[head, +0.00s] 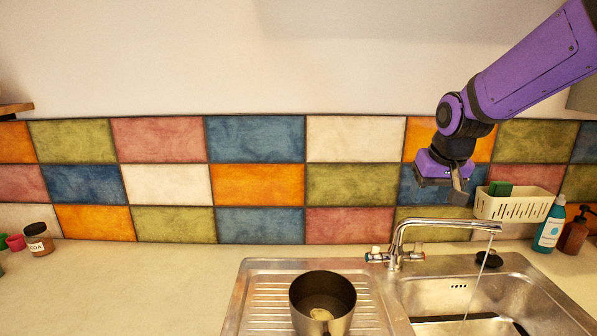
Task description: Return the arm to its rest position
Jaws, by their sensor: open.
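My purple arm (535,62) reaches in from the upper right of the head view. My gripper (457,190) hangs at its end, above and behind the tap, in front of the tiled wall. The gripper is open, and I see nothing held in it. Its fingers are small in this view and partly hidden by the gripper body.
A steel sink (497,290) with a tap (400,240) is below; water runs from the spout. A pot (323,296) with something pale inside stands on the drainboard (264,288).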

